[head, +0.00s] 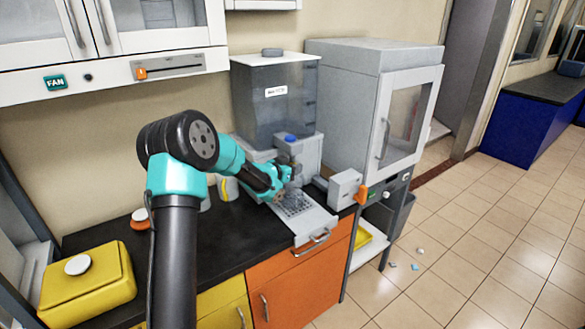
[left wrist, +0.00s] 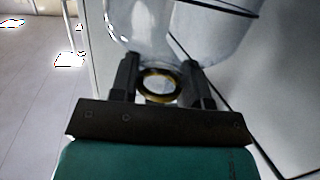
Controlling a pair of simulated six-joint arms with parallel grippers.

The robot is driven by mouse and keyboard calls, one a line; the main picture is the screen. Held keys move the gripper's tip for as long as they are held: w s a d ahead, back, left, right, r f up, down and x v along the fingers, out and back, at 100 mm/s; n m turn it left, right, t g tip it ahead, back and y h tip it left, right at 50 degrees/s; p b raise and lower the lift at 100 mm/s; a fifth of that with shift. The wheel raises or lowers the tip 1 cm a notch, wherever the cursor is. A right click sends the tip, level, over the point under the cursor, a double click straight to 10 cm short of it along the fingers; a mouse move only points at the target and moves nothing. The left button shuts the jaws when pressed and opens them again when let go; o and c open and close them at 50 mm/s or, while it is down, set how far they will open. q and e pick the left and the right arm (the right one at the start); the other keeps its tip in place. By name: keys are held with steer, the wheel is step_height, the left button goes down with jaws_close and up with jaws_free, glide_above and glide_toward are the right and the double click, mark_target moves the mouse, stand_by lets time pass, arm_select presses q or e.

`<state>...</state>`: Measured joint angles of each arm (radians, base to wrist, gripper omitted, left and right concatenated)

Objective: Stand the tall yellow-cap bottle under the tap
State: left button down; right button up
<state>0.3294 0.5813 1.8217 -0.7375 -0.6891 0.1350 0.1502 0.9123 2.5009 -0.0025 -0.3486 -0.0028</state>
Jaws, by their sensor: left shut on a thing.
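My left gripper (head: 285,182) is over the perforated tray in front of the dispenser. In the left wrist view the gripper (left wrist: 161,78) is shut on a clear bottle (left wrist: 140,22), with a yellow-edged ring (left wrist: 158,84) between its fingers. Whether this is the tall yellow-cap bottle I cannot tell for sure. In the head view the gripper mostly hides what it holds. The tap housing with a blue top (head: 291,140) is just behind and above the gripper. Whether the bottle's base touches the tray I cannot tell. My right gripper is not in view.
The pull-out perforated tray (head: 312,222) lies below the dispenser tank (head: 275,98). A grey cabinet (head: 345,120) stands to the right. Partly hidden white and yellow containers (head: 228,190) stand behind my arm. A yellow box (head: 90,285) is at the counter's left.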

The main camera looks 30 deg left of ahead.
arm_select(q)
steer(key=shift+f, duration=0.2)
steer(key=c, duration=0.6)
jaws_free()
steer(key=shift+r, duration=0.1)
steer(key=shift+s, duration=0.1)
steer(key=v, duration=1.1)
steer(key=shift+s+a, duration=0.15)
steer(key=shift+s, duration=0.2)
steer(key=shift+r, duration=0.1)
